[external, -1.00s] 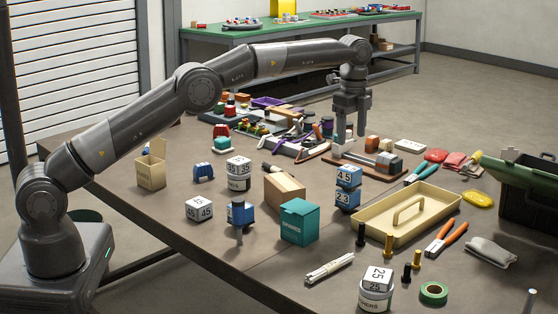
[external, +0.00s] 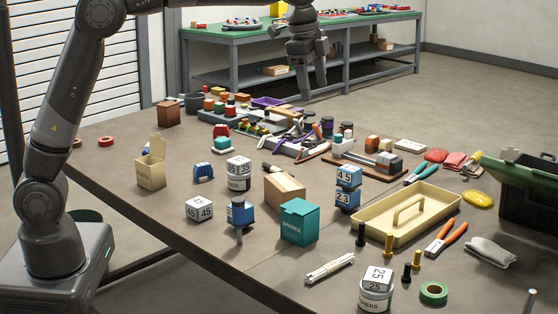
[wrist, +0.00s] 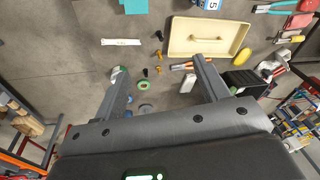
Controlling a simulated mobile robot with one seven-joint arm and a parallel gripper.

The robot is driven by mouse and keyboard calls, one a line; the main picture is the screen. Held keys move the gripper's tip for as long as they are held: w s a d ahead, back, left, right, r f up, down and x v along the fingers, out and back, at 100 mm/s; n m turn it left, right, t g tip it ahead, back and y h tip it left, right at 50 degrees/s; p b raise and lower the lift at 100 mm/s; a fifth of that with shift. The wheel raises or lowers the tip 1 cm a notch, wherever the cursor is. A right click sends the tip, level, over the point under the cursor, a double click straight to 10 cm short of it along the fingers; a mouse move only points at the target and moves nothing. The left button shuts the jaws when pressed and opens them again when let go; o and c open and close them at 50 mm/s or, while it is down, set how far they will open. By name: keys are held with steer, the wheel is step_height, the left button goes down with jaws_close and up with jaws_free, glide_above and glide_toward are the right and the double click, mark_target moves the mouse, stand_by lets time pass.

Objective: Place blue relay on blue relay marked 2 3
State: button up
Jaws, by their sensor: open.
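In the external view, a blue relay marked 4 5 (external: 348,177) sits on top of the blue relay marked 2 3 (external: 346,199), and the two form an upright stack touching each other. Another blue block (external: 241,214) with a number label stands to the left, by a small blue post. My gripper (external: 308,92) is raised well above the table toward the back, apart from the stack. In the wrist view its two fingers (wrist: 158,80) are spread with nothing held between them. A blue block with a white 5 label (wrist: 211,4) is cut by the top edge there.
A cream tray (external: 444,222) with a handle lies right of the stack. A teal box (external: 299,222) and cardboard box (external: 284,188) stand left of it. A white 25 cube (external: 377,277) rests on a jar in front. Tools crowd the table's back.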

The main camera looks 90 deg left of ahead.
steer(key=s+d+r+n+t, duration=0.1)
steer(key=s+d, duration=0.2)
steer(key=s, duration=0.3)
steer(key=s+d+r+n, duration=0.1)
steer(key=s+d+r, duration=0.1)
steer(key=s+d, duration=0.25)
steer(key=s+d+f+n+t, duration=0.1)
steer(key=s+d+f, duration=0.1)
steer(key=s, duration=0.6)
steer(key=s+d+f+n, duration=0.1)
steer(key=s+d+f, duration=0.1)
steer(key=s+f, duration=0.3)
steer(key=s+d+f+n+t, duration=0.1)
steer(key=s+f, duration=0.3)
steer(key=s, duration=0.8)
steer(key=shift+s+d+f+n+t+h, duration=0.15)
steer(key=shift+s+d+n+t+h, duration=0.2)
steer(key=shift+d, duration=0.45)
